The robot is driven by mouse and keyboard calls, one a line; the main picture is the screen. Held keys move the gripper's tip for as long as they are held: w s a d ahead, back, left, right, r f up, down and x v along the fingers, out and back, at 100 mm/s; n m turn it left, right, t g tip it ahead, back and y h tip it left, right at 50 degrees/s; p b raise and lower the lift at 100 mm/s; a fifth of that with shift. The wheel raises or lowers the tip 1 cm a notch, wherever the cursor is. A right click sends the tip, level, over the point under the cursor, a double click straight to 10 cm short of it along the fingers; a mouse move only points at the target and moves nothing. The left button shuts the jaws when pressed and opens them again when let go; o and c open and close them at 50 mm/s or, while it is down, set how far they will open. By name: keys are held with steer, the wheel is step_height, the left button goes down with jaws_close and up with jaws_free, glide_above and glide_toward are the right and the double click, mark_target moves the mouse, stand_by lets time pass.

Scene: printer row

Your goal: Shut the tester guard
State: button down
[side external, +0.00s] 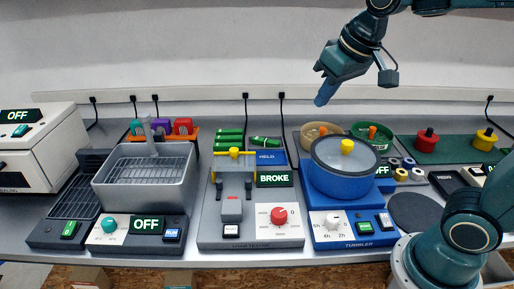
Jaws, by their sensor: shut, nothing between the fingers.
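The tester (212,225) is the grey machine in the middle of the bench, with a red knob (279,216) and a display (273,178) reading BROKE. A yellow bar with a round knob (234,153) crosses the top of its grey frame. I cannot tell which part is the guard or whether it stands open. My gripper (322,98) is shut and empty, pointing down in the air above and behind the blue tumbler, up and right of the tester, touching nothing.
A blue tumbler (345,182) with a yellow-knobbed lid stands right of the tester. A grey basin machine (150,182) stands to its left. Green pieces (229,139) and a blue HELD tray (269,158) lie behind it. The air above the tester is clear.

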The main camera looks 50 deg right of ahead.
steer(key=w+a+f+m, duration=0.1)
steer(key=w+f, duration=0.1)
steer(key=w, duration=1.1)
steer(key=m+g, duration=0.1)
glide_above(234, 164)
steer(key=w+d, duration=0.3)
steer(key=w, duration=0.1)
step_height(234, 164, down, 9)
steer(key=shift+w+f+h, duration=0.1)
steer(key=shift+w+h, duration=0.25)
steer(key=shift+h, duration=0.05)
steer(key=shift+f, duration=0.15)
steer(key=shift+s+a+f, duration=0.1)
steer(key=shift+s+f, duration=0.1)
steer(key=shift+f, duration=2.15)
steer(key=shift+s+a+f, duration=0.1)
steer(key=shift+s+f, duration=0.05)
steer(key=shift+f, duration=2.15)
